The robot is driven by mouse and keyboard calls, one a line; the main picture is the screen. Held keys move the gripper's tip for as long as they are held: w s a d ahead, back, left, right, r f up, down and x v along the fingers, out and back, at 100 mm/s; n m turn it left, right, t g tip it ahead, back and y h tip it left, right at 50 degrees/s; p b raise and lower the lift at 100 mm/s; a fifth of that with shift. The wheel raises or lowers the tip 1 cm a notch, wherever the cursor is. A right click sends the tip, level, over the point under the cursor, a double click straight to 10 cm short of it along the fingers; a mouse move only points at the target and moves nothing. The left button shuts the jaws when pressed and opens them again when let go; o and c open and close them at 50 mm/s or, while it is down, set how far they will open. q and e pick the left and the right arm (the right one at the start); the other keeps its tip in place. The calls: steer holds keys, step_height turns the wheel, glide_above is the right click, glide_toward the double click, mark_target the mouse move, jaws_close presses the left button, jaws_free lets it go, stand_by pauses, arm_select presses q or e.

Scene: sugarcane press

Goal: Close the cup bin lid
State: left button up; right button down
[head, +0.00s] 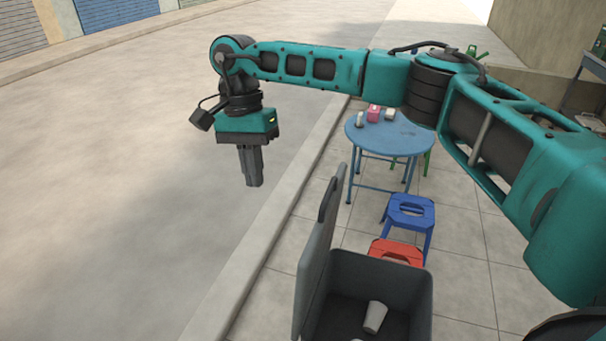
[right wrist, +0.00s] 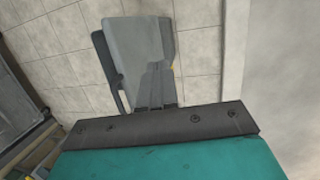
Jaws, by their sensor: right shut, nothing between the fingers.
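The grey cup bin (head: 395,272) stands at the bottom of the head view, its mouth open. Its lid (head: 313,265) stands up, nearly upright, along the bin's left side. A pale cup (head: 375,316) lies inside the bin. My right gripper (head: 254,183) is shut and empty, pointing down, above and left of the lid in the picture, apart from it. In the right wrist view, its fingers (right wrist: 157,88) overlap the grey shape of the bin and lid (right wrist: 140,40); which face shows there is hard to tell. My left gripper is not in view.
Behind the bin are a red stool (head: 396,252), a blue stool (head: 410,212) and a round blue table (head: 385,136) with small items. My right arm spans above the table. A curb (head: 262,245) runs left of the bin; the road (head: 120,190) beyond is clear.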

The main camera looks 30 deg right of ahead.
steer(key=w+d+r+h, duration=0.2)
steer(key=d+r+h, duration=0.1)
steer(key=d+r, duration=0.3)
steer(key=s+d+r+x, duration=0.1)
steer(key=d+x, duration=0.1)
steer(key=x, duration=1.1)
steer(key=shift+s+p, duration=0.35)
steer(key=shift+d, duration=0.15)
